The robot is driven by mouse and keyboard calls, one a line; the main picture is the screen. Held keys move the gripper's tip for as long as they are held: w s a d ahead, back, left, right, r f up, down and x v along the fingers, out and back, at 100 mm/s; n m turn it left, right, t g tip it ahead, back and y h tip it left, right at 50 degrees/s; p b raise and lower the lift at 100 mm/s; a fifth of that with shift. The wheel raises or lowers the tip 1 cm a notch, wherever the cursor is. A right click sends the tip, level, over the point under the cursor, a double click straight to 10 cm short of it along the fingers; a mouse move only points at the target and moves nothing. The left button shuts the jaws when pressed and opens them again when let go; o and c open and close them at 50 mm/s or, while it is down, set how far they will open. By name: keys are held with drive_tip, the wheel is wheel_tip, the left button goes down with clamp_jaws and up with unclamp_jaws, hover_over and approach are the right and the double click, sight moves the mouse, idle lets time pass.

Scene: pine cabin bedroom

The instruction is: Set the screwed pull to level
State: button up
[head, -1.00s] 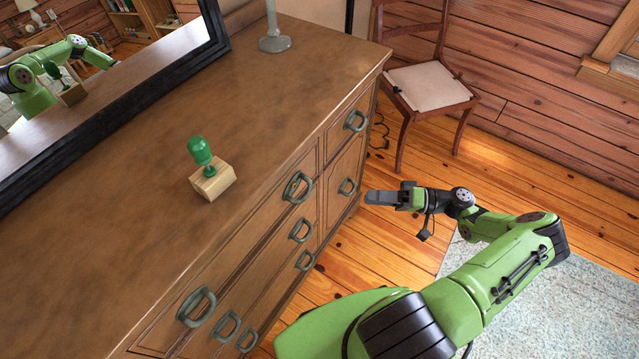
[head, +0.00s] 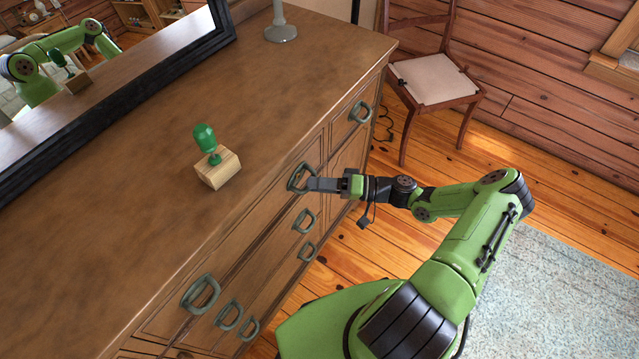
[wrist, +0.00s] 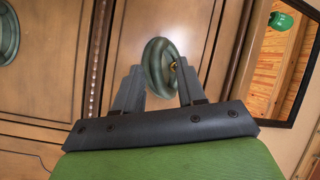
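The grey-green pull (head: 301,178) with a brass screw is on the upper drawer front of the brown dresser. In the wrist view the pull (wrist: 152,72) stands between the two finger ends, with the screw (wrist: 173,66) showing at its right side. It leans slightly in that tilted picture; its exact angle to the drawer is hard to tell. My gripper (head: 312,184) is at this pull in the head view. In the wrist view my gripper (wrist: 158,84) is open, fingers apart on either side of the pull. Whether a finger touches it is unclear.
A green-handled thing (head: 206,141) in a wooden block (head: 218,170) stands on the dresser top (head: 130,215). Other pulls (head: 201,294) line the drawer fronts. A black-framed mirror (head: 110,103) stands at the back. A chair (head: 437,80) stands beyond the dresser.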

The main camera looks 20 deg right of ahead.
clamp_jaws()
drive_tip(key=m, duration=0.1)
drive_tip(key=m+t+y+b, duration=0.1)
drive_tip(key=m+b, duration=0.1)
drive_tip(key=m, duration=0.1)
drive_tip(key=shift+s+a+f, duration=0.3)
drive_tip(key=shift+a+f, duration=0.05)
drive_tip(key=shift+o, duration=0.3)
unclamp_jaws()
